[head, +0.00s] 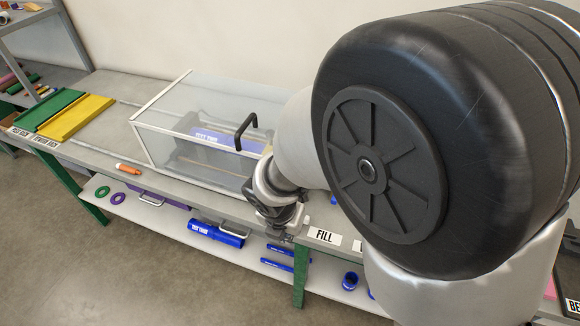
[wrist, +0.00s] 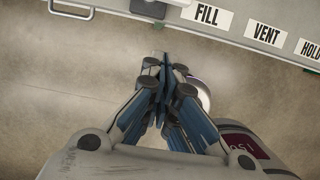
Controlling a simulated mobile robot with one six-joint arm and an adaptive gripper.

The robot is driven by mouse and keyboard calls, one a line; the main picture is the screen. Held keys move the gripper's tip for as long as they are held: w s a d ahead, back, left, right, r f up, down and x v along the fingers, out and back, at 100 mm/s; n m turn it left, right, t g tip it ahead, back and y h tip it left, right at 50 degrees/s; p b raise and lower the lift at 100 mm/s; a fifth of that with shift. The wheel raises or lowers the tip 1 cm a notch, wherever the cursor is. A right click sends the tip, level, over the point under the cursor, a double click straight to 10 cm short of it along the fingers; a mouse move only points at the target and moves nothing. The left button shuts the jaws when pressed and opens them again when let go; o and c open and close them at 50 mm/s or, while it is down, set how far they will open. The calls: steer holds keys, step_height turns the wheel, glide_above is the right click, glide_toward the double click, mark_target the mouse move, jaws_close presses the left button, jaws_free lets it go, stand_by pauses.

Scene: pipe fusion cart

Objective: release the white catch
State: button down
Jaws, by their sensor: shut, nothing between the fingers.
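My gripper (head: 284,236) is shut and empty. In the head view it hangs in front of the bench's front edge, left of the FILL label (head: 324,236). In the wrist view my gripper (wrist: 165,68) has its fingers together over bare floor, apart from the bench edge above. A white loop-shaped part (wrist: 72,9) sits on that edge at the top left, left of the FILL label (wrist: 207,15). It may be the white catch; I cannot tell for sure. A dark part (wrist: 149,8) lies between them. In the head view my arm and gripper hide this stretch of the edge.
A clear-walled box (head: 170,118) with a black handle (head: 240,131) stands on the bench left of my arm. Green (head: 45,108) and yellow (head: 78,117) panels lie at the far left. Blue tubes (head: 215,232) lie on the lower shelf. The floor in front is clear.

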steer(key=w+d+f+b, duration=0.2)
steer(key=w+f+b, duration=0.2)
steer(key=f, duration=0.3)
steer(key=shift+w+f, duration=0.4)
steer(key=shift+w, duration=0.4)
